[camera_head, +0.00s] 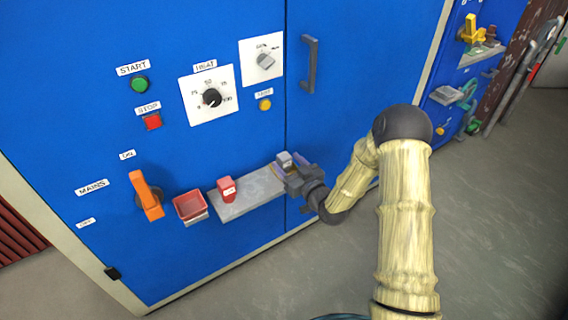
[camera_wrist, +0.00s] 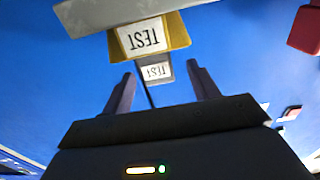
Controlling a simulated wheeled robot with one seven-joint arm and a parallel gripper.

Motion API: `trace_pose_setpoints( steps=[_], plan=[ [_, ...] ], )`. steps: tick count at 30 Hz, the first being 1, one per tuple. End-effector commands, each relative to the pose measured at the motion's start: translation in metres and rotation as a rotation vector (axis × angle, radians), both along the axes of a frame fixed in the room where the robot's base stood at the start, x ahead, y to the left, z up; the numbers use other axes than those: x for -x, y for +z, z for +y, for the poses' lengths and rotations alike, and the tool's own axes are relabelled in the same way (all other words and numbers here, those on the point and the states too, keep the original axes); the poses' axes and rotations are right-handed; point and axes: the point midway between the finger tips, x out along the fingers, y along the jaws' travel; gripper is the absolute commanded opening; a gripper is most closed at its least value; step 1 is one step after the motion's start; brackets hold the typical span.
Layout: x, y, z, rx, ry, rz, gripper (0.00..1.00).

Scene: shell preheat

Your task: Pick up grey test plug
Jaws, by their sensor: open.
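The grey test plug (camera_head: 284,159) stands at the right end of a grey shelf on the blue cabinet. My gripper (camera_head: 290,170) is at that end of the shelf, close to the plug. In the wrist view, which is upside down, the plug (camera_wrist: 155,72) carries a TEST label and shows between the two spread fingers of my open gripper (camera_wrist: 160,82). Gaps show on both sides of it. A yellowish holder (camera_wrist: 178,30) with its own TEST label is just above it in that picture. The plug's lower part is hidden.
A red plug (camera_head: 227,189) stands left on the grey shelf (camera_head: 245,198). A red bin (camera_head: 189,206) and an orange mains handle (camera_head: 147,195) are farther left. Dials and buttons sit above. The floor (camera_head: 290,275) in front looks clear.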

Motion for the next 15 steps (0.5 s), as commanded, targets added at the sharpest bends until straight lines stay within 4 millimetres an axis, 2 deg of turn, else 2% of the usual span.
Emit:
trace_pose_setpoints(
  steps=[9, 15],
  plan=[
    [-0.036, 0.001, 0.022, -0.001, 0.001, -0.003, 0.6],
    [-0.042, 0.002, 0.026, -0.001, 0.0, -0.001, 0.6]
  ],
)
